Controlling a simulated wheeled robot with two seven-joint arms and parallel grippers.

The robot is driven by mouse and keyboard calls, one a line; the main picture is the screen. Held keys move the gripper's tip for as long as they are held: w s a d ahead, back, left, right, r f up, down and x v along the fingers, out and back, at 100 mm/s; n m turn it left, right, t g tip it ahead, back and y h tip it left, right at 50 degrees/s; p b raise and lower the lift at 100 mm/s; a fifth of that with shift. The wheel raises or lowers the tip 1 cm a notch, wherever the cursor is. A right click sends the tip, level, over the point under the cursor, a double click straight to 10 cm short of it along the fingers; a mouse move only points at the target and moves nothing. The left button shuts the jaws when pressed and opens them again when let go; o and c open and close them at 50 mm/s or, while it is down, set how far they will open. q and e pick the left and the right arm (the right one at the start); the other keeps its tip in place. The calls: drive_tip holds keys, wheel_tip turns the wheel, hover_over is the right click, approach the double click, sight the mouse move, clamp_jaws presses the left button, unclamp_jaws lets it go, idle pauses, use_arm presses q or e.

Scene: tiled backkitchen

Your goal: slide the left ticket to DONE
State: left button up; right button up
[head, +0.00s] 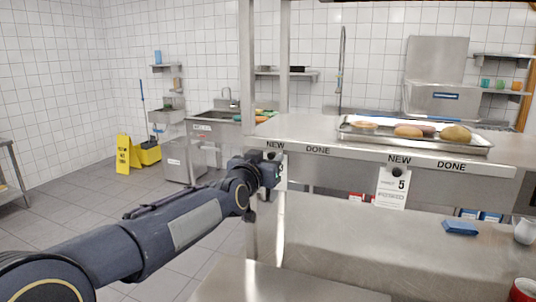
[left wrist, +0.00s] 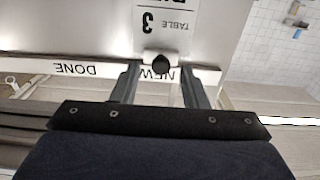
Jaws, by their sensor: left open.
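The left ticket (left wrist: 190,22) is white and reads TABLE 3, upside down in the left wrist view. It hangs at the NEW label of the left rail (left wrist: 35,70), with a dark round knob (left wrist: 160,63) at its rail end. My left gripper (left wrist: 158,80) is open, its fingers on either side of the knob; contact cannot be told. In the head view my left gripper (head: 272,172) is at the rail's left end and hides most of this ticket. The left DONE label (head: 317,149) is to the right of NEW. My right gripper is not in view.
A second ticket (head: 392,187) marked 5 hangs at the right NEW label. A tray (head: 350,138) with food stands on the shelf above. A blue item (head: 460,228), a white jug (head: 525,231) and a red cup (head: 523,290) are on the lower counter (head: 400,250).

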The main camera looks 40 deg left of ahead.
use_arm(q)
drive_tip(key=shift+w+a, duration=0.2)
drive_tip(key=shift+w, duration=0.1)
clamp_jaws()
drive_tip(key=shift+d+f, duration=0.1)
